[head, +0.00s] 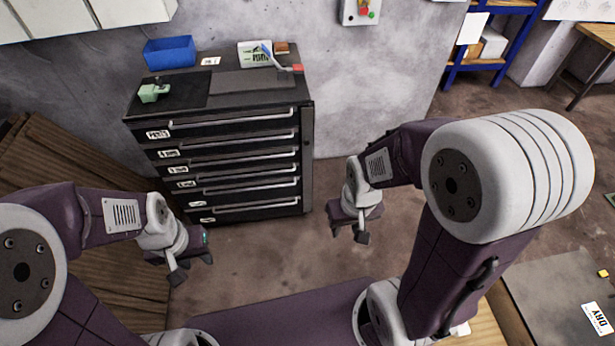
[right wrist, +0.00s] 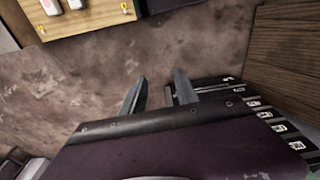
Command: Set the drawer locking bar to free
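The black drawer cabinet (head: 220,131) stands against the wall in the head view, with several labelled drawers, all looking shut. A dark vertical strip, seemingly the locking bar (head: 307,135), runs down its right front edge; its setting is too small to tell. My right gripper (head: 349,235) is open and empty, right of and in front of the cabinet, not touching it. In the right wrist view its two fingers (right wrist: 158,93) stand apart, with the cabinet (right wrist: 250,118) at the right. My left gripper (head: 192,268) looks open and empty, in front of the cabinet's lower left.
Wooden boards (head: 50,160) lean at the left. A blue shelf (head: 487,45) stands back right. The floor right of the cabinet is clear.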

